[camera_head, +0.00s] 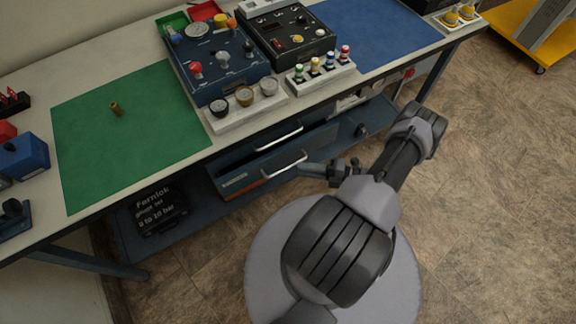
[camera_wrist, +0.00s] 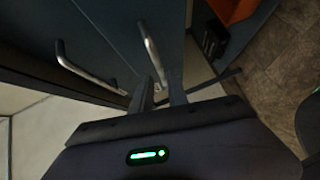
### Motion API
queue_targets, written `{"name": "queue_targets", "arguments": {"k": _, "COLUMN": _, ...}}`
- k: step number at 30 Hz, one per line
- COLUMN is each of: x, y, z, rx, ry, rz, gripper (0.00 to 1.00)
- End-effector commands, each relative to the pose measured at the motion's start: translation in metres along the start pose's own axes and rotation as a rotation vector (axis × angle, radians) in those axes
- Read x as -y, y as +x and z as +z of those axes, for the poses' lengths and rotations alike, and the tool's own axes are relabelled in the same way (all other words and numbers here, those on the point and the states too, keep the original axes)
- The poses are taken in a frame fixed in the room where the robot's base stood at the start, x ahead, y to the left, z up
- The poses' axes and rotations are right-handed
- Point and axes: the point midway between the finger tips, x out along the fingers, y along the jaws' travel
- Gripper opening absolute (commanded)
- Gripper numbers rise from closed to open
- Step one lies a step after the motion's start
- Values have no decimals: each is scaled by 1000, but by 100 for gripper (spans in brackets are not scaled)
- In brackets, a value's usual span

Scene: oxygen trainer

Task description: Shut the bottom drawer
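The bottom drawer (camera_head: 262,174) is under the bench, with a dark blue-grey front and a metal bar handle (camera_head: 284,166). It stands out from the unit, further forward than the upper drawer's handle (camera_head: 278,138). My gripper (camera_head: 343,168) is to the right of the bottom drawer's front, low beside it. In the wrist view my gripper's two fingers (camera_wrist: 161,88) are apart, with nothing clearly held between them. A bar handle (camera_wrist: 151,50) runs down close to the fingertips; I cannot tell whether they touch. A second handle (camera_wrist: 83,68) is further left.
The bench top holds a green mat (camera_head: 140,140), a blue mat (camera_head: 375,30) and gauge panels. A black case (camera_head: 158,208) lies on the lower shelf. A yellow cart (camera_head: 520,30) stands at the far right. The floor (camera_head: 480,180) to the right is clear.

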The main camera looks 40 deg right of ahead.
Motion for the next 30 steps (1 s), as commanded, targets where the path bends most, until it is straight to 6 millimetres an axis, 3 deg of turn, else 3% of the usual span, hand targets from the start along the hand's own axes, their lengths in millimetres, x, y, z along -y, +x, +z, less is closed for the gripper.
{"name": "queue_targets", "arguments": {"k": 3, "x": 1, "y": 26, "z": 0, "rx": -4, "ry": 0, "rz": -1, "gripper": 20}}
{"name": "queue_targets", "arguments": {"k": 10, "x": 1, "y": 56, "z": 0, "rx": -1, "ry": -1, "rz": -1, "gripper": 20}}
{"name": "queue_targets", "arguments": {"k": 20, "x": 0, "y": 62, "z": 0, "rx": 1, "ry": -2, "rz": -1, "gripper": 20}}
{"name": "queue_targets", "arguments": {"k": 24, "x": 0, "y": 62, "z": 0, "rx": 1, "ry": -2, "rz": -1, "gripper": 0}}
{"name": "queue_targets", "arguments": {"k": 30, "x": 0, "y": 62, "z": 0, "rx": 1, "ry": -2, "rz": -1, "gripper": 0}}
